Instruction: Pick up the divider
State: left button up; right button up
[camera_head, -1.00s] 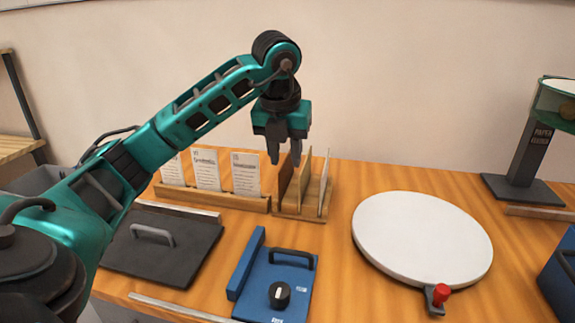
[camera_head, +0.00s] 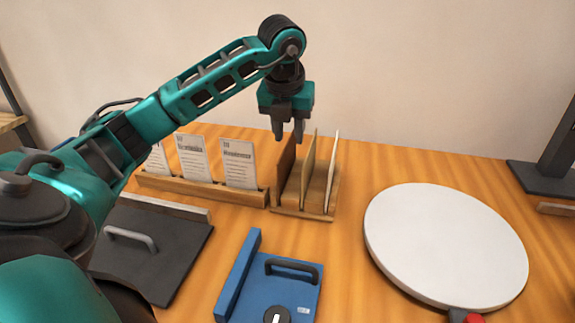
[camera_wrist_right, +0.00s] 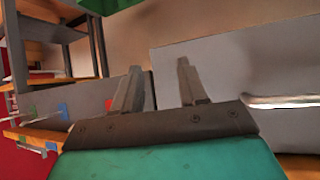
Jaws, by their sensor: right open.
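A small wooden rack (camera_head: 300,211) in the head view holds several upright thin boards. One is a dark brown board (camera_head: 285,168), one a lighter brown board (camera_head: 308,165), and one a pale board (camera_head: 332,172). I cannot tell which of these is the divider. My left gripper (camera_head: 288,135) points down over the rack, its fingers apart, with its tips near the tops of the boards. I cannot tell whether they touch. My right gripper (camera_wrist_right: 158,78) is open and empty in the right wrist view, away from the rack.
A wooden holder with printed cards (camera_head: 205,190) stands left of the rack. A dark plate with a handle (camera_head: 150,255), a blue device (camera_head: 280,280) and a round white disc (camera_head: 445,245) lie in front. A grey stand (camera_head: 545,175) is at right.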

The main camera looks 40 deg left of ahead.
aim_at(288, 154)
pick_arm(q)
jog(key=x, duration=0.7)
jog(key=shift+a+f, duration=0.3)
jog(key=shift+a, duration=0.1)
grip_shut()
